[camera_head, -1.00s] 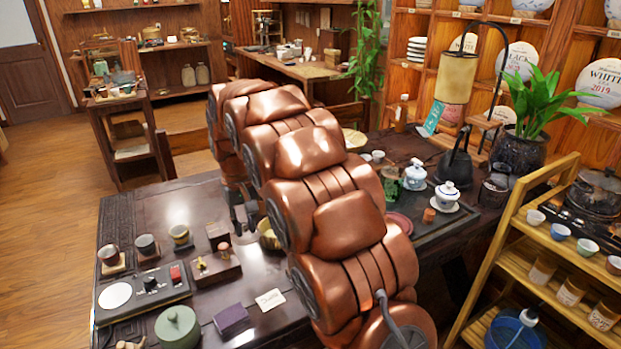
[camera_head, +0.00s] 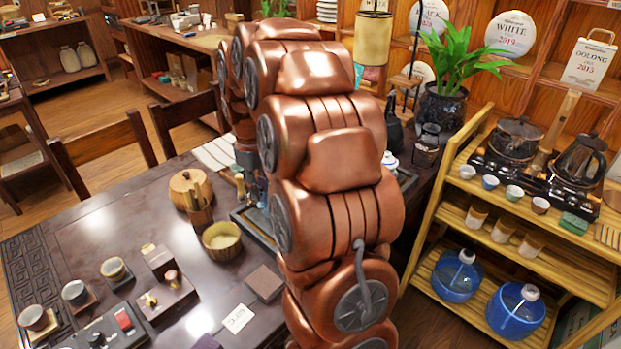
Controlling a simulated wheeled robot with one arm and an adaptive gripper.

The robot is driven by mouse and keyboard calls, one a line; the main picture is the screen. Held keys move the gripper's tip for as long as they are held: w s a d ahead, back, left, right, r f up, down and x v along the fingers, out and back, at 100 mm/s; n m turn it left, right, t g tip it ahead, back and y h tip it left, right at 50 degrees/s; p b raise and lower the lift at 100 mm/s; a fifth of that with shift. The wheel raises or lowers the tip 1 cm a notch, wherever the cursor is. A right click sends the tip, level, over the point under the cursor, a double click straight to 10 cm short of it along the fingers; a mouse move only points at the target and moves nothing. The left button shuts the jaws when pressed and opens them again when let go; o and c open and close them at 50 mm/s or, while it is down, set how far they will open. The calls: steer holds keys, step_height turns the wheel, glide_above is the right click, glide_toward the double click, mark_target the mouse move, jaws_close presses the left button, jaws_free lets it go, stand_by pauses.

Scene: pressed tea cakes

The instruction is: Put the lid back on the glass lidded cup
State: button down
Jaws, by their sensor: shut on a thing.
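My copper arm fills the middle of the head view and covers much of the table behind it. What looks like my gripper (camera_head: 250,165) is a small dark part beyond the arm's left edge, low over the table, partly covered. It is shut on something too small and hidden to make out. I cannot pick out the glass lidded cup or its lid; the arm may hide them. A white lidded cup (camera_head: 389,161) with blue marks shows just right of the arm, partly covered.
A dark tray (camera_head: 250,228) runs behind the arm. A wooden shelf rack (camera_head: 425,245) stands right.

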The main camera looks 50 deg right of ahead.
steer(key=s+d+r+n+p, duration=0.1)
steer(key=s+d+n+p, duration=0.15)
steer(key=s+d, duration=0.65)
steer(key=shift+s+a+f+b, duration=0.3)
steer(key=shift+a+f, duration=0.1)
steer(key=shift+f, duration=0.6)
steer(key=shift+s+a+f+b, duration=0.35)
steer(key=shift+f, duration=0.7)
steer(key=shift+s+a+f+b, duration=0.3)
steer(key=shift+a+f, duration=0.1)
steer(key=shift+f, duration=0.6)
steer(key=shift+f+b, duration=0.15)
steer(key=shift+b, duration=0.65)
stand_by(0.6)
steer(key=c, duration=1)
jaws_free()
steer(key=shift+o, duration=0.3)
steer(key=o, duration=0.5)
steer(key=shift+c, duration=0.2)
